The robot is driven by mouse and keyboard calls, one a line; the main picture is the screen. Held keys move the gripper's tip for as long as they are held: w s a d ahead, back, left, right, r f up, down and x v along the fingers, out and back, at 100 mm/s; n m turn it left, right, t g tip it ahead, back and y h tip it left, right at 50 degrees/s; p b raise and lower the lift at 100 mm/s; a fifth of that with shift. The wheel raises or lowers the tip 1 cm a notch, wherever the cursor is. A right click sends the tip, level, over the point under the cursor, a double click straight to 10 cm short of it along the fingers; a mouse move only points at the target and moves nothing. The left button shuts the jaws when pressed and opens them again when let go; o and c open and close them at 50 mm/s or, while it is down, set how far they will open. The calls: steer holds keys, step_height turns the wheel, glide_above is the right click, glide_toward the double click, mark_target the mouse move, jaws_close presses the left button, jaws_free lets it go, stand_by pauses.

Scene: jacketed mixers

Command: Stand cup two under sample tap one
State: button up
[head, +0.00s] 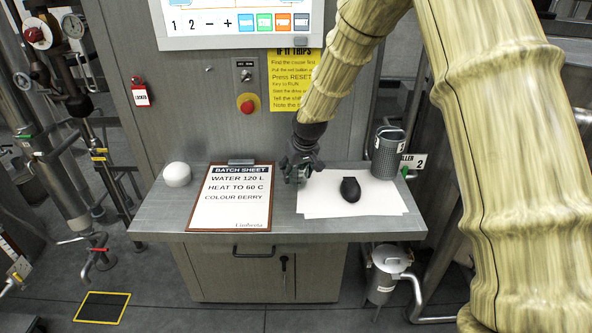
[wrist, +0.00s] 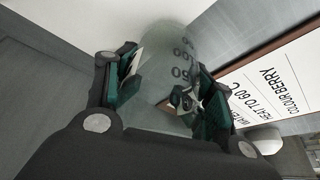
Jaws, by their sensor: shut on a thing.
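My gripper (head: 300,174) is low over the grey counter, at the left edge of the white paper. In the wrist view its green-padded fingers (wrist: 170,92) are shut on a clear cup (wrist: 172,52) with dark printed markings. I cannot read a cup number, or tell if the cup touches the counter. In the head view the cup is mostly hidden by the gripper. At the far left, a pipe ends in a small tap with a red handle (head: 97,250); its number is not readable.
The counter (head: 155,215) also holds a batch sheet clipboard (head: 230,197), a white dome (head: 177,174), a dark oval object (head: 350,189) on the paper (head: 315,205) and a grey mesh container (head: 386,157). A yellow-framed floor mark (head: 102,293) lies near the left pipes.

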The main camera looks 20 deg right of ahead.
steer(key=shift+f, duration=0.4)
steer(key=o, duration=1.2)
steer(key=shift+f, duration=0.1)
